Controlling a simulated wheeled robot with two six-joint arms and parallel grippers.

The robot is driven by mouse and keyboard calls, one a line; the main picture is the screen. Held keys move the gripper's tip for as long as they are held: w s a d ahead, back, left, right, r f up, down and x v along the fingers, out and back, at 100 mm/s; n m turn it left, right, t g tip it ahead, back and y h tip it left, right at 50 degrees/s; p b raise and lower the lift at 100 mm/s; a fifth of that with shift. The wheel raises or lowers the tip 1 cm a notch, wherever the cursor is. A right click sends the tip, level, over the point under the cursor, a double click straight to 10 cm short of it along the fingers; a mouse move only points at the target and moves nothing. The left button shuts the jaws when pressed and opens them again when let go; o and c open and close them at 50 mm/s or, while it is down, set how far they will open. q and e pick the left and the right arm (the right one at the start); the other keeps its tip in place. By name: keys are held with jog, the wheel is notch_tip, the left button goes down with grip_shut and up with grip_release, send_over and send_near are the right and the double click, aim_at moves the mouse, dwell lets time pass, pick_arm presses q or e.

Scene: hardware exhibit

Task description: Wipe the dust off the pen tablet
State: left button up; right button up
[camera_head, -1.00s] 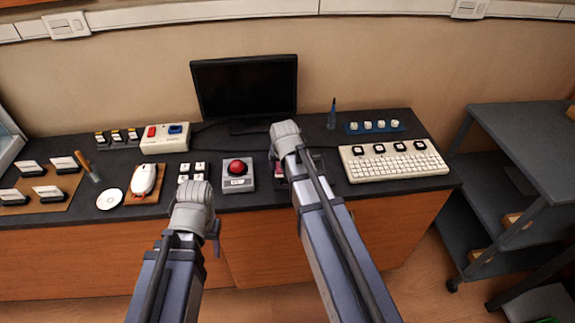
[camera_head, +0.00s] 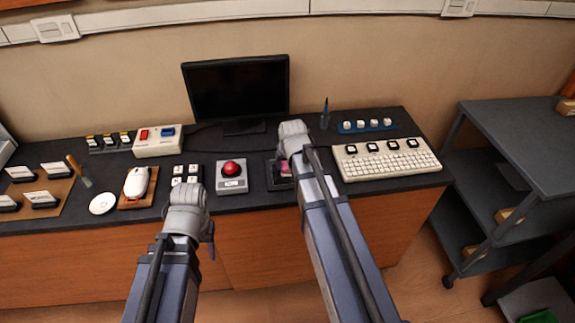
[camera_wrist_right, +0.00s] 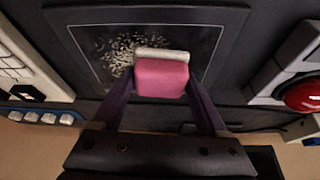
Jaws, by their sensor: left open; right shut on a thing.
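The pen tablet (camera_wrist_right: 84,59) is a dark flat slab on the desk; the wrist view shows pale dust specks clustered on the middle of its panel. In the head view the tablet (camera_head: 273,182) is partly hidden behind my right arm. My right gripper (camera_wrist_right: 160,82) is shut on a pink block with a pale edge (camera_wrist_right: 160,77), which is over the tablet near the dust. I cannot tell if the block touches the surface. The pink block also shows in the head view (camera_head: 286,169). My left gripper (camera_head: 209,238) is open and empty in front of the desk's edge.
A red-button box (camera_head: 232,177) stands left of the tablet and a white keyboard (camera_head: 388,163) right of it. A monitor (camera_head: 236,88) stands behind. A mouse (camera_head: 136,184) and small switches lie further left. A grey shelf cart (camera_head: 520,140) is at the right.

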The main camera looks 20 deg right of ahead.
jog(key=shift+s+d+f, duration=0.1)
jog(key=shift+s+d, duration=0.15)
jog(key=shift+d, duration=0.65)
jog(key=shift+s+d, duration=0.2)
jog(key=shift+d, duration=0.7)
jog(key=shift+s+d, duration=0.2)
jog(key=shift+d, duration=0.75)
jog(key=shift+s+d, duration=0.2)
jog(key=shift+d, duration=0.75)
jog(key=shift+s+a, duration=0.1)
jog(key=shift+s, duration=0.15)
jog(key=shift+a, duration=0.1)
jog(key=shift+w+a, duration=0.25)
jog(key=shift+a, duration=0.65)
jog(key=shift+w+a, duration=0.2)
jog(key=shift+a, duration=0.65)
jog(key=shift+a, duration=0.15)
